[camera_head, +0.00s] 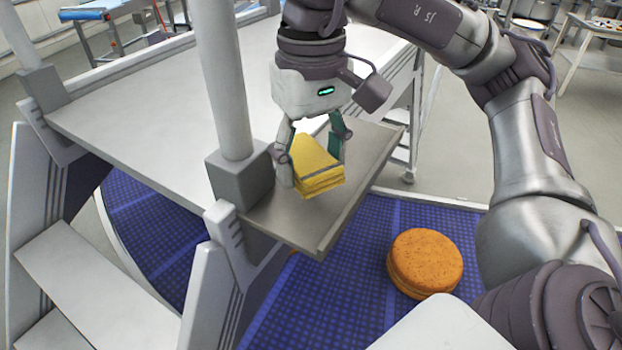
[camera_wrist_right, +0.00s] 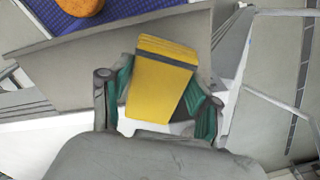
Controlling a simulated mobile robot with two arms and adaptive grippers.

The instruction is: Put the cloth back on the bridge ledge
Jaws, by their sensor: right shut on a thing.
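The cloth (camera_head: 318,170) is yellow and folded, with a grey stripe near its end. My right gripper (camera_head: 314,158) is shut on it, one finger on each side. The cloth is over the grey bridge ledge (camera_head: 300,228), beside the foot of a white post; I cannot tell whether it touches the surface. In the right wrist view the cloth (camera_wrist_right: 162,80) sits between the green finger pads of the gripper (camera_wrist_right: 160,105), with the ledge (camera_wrist_right: 85,72) behind it. My left gripper is not in view.
A white post (camera_head: 222,80) with a grey foot stands left of the gripper. Steps (camera_head: 85,285) lead up at the left. Below the ledge is a blue conveyor belt (camera_head: 380,240) carrying an orange-brown round (camera_head: 425,262). The bridge deck (camera_head: 150,120) is bare at the left.

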